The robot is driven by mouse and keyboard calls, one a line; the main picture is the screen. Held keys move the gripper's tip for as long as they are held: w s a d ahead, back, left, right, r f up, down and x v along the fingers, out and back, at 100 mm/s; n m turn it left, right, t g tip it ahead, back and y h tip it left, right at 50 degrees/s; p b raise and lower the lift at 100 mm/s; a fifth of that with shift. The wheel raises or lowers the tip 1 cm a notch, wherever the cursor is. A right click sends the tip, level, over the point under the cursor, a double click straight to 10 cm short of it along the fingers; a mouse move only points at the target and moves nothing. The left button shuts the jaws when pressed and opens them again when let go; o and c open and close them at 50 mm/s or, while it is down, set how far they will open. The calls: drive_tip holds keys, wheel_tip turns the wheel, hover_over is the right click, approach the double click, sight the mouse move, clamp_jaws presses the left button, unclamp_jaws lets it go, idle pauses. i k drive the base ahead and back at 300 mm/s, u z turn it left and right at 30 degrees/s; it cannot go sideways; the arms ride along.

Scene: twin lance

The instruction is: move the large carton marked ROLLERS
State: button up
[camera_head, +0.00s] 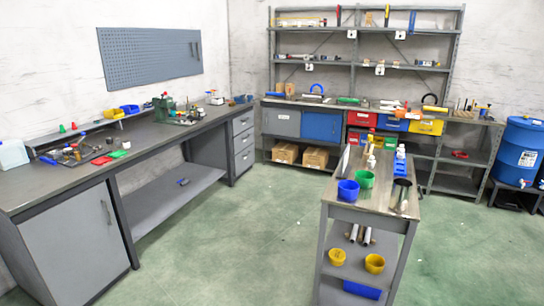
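Two brown cartons sit side by side on the low shelf under the back workbench, a left carton (285,153) and a right carton (315,158). Both are small in the picture and any lettering on them is too small to read, so I cannot tell which one, if either, is marked ROLLERS. Another small brown box-like thing (284,88) stands on the back worktop at the left. My gripper is not in view.
A grey cart (372,215) with cups on top stands right of centre, in front of the back bench. A long workbench (75,175) runs along the left wall. A blue barrel (521,150) stands far right. Green floor (235,235) between bench and cart is clear.

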sight(286, 153)
drive_tip(key=z, duration=0.15)
drive_tip(key=i, duration=0.9)
drive_tip(key=u, duration=0.85)
drive_tip(key=i, duration=0.6)
drive_tip(key=z, duration=0.1)
